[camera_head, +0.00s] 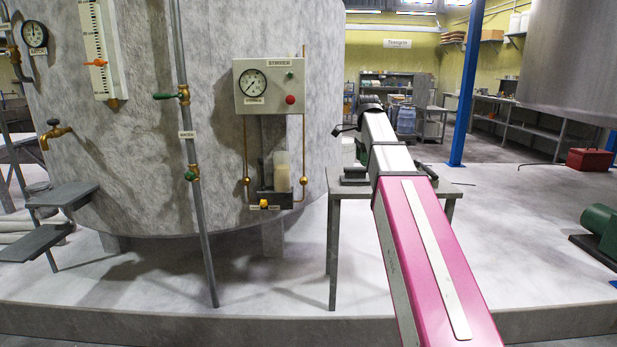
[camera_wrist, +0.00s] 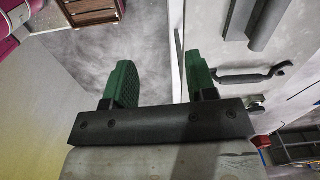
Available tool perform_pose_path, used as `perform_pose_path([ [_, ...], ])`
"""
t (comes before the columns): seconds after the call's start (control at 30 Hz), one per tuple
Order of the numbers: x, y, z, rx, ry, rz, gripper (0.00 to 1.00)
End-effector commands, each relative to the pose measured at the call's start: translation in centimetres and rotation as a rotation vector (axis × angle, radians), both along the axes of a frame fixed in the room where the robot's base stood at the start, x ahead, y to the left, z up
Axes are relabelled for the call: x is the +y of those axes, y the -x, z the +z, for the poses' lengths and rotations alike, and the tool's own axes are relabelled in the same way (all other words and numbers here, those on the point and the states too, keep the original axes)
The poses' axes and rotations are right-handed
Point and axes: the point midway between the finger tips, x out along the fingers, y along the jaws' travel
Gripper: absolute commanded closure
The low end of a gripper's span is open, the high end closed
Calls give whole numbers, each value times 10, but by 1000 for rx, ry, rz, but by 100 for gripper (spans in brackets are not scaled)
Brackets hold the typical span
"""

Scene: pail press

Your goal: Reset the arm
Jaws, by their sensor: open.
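My arm reaches from the bottom right of the head view up towards the middle, over a small grey metal table (camera_head: 335,245). My gripper (camera_wrist: 160,62) shows in the wrist view with its two green fingers apart and nothing between them. Behind the gap are a grey floor and the edge of a pale panel (camera_wrist: 222,58). In the head view I cannot make out the fingers clearly at the far end of the arm.
A large grey tank (camera_head: 160,190) fills the left, with a gauge box (camera_head: 270,86), a thin pipe (camera_head: 203,235) and a brass tap (camera_head: 55,133). A blue post (camera_head: 466,90) stands behind. A green motor (camera_head: 600,225) is at right. A black handle (camera_wrist: 250,77) shows in the wrist view.

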Motion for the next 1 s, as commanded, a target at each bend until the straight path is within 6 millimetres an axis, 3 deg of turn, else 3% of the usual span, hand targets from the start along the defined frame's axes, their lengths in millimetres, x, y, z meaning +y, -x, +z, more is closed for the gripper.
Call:
perform_pose_path([
  [0.37,0,11,-72,2,1,181,48],
  [0.67,0,41,-179,4,2,481,48],
  [1.0,-1,94,-296,2,4,863,48],
])
